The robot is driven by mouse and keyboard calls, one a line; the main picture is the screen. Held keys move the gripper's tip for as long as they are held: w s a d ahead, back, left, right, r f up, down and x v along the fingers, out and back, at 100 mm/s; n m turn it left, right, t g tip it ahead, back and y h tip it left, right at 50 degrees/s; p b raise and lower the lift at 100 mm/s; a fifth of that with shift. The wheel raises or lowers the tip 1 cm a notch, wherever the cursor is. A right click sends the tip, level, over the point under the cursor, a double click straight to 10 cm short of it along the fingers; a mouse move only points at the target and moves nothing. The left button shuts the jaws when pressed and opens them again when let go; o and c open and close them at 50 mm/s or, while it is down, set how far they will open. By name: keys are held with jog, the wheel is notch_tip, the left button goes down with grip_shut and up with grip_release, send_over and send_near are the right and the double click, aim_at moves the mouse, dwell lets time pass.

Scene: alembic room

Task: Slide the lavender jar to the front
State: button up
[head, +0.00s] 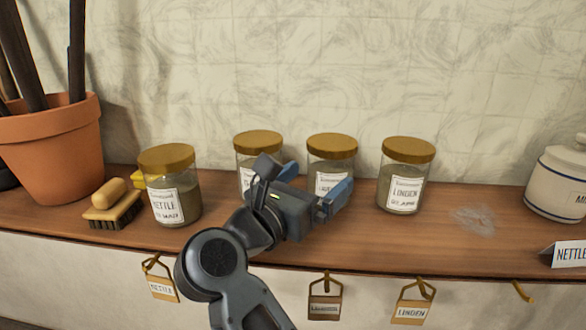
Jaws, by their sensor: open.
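Several glass jars with gold lids stand in a row on the wooden shelf (470,235). The third jar from the left (330,172) has a label that seems to begin with "L"; the rest is hidden or too small, so I cannot confirm it is lavender. The second jar (246,160) has its label mostly hidden behind my arm. The nettle jar (176,200) is at the left and the linden jar (404,185) at the right. My gripper (317,184) is open in front of the third jar, its blue-tipped fingers spread; contact cannot be judged.
A terracotta pot (52,150) and a wooden brush (114,205) stand at the left. A white crock (556,185) and a nettle card (570,254) are at the right. A pale smudge (474,218) marks clear shelf. Tags (411,305) hang below the front edge.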

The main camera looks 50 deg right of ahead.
aim_at(318, 172)
jog(key=shift+w+f+y, duration=0.2)
jog(key=shift+w+y, duration=0.1)
jog(key=shift+w, duration=0.3)
jog(key=shift+w+d, duration=0.1)
jog(key=shift+w, duration=0.05)
jog(key=d, duration=0.2)
jog(key=d+p, duration=0.1)
jog(key=d, duration=0.1)
jog(key=d+p, duration=0.1)
jog(key=d, duration=0.1)
jog(key=shift+w+d, duration=0.15)
jog(key=shift+w, duration=0.2)
jog(key=shift+d+p, duration=0.3)
jog(key=shift+d, duration=0.3)
jog(key=shift+c, duration=0.4)
jog(key=c, duration=0.8)
jog(key=shift+a, duration=0.15)
